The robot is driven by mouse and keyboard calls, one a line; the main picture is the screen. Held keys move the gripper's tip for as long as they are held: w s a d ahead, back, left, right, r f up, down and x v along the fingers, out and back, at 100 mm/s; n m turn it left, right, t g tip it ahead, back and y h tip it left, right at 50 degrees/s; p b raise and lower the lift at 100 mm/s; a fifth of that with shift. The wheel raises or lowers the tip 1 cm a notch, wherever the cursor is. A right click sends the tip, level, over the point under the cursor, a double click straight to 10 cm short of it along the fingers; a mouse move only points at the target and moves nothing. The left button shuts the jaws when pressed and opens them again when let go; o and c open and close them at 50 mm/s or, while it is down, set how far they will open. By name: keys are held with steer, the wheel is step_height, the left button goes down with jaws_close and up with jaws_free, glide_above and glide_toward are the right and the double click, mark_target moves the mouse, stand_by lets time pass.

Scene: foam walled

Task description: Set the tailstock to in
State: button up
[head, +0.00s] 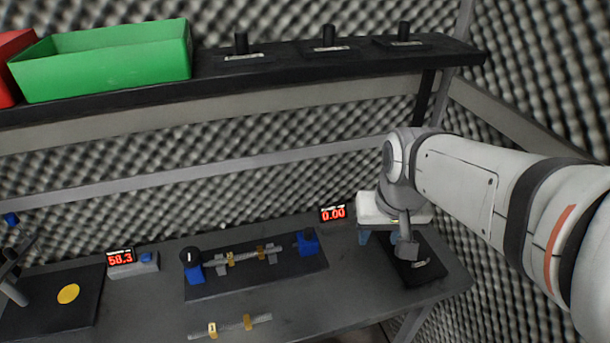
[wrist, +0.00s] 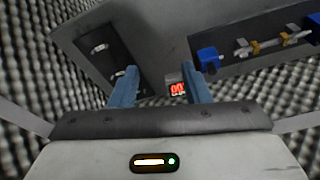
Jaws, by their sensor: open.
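A dark base plate (head: 257,280) on the bench carries a blue block with a black knob (head: 190,257) at its left end. A blue block (head: 307,243) at its right end looks like the tailstock; it also shows in the wrist view (wrist: 208,60). A grey rod with brass collars (head: 243,257) lies between the blocks. I cannot tell whether the rod's end touches the right block. My gripper (wrist: 159,66) is open and empty, its blue fingers apart. It hangs to the right of the tailstock, and in the head view its fingers are mostly hidden.
A red display reading 0.00 (head: 333,213) stands behind the bench's right part. A black plate with grey handles (head: 425,276) lies under my arm. A loose rod with brass collars (head: 230,327) lies in front. A shelf (head: 290,72) holds a green bin (head: 105,62).

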steer(key=w+a+f+g, duration=0.1)
steer(key=w+a+f, duration=0.2)
steer(key=w+a, duration=0.45)
steer(key=g+p, duration=0.1)
glide_above(308, 230)
step_height(308, 230, down, 5)
steer(key=shift+r, duration=0.1)
step_height(308, 230, down, 8)
steer(key=shift+r+p, duration=0.1)
steer(key=shift+p, duration=0.45)
jaws_close()
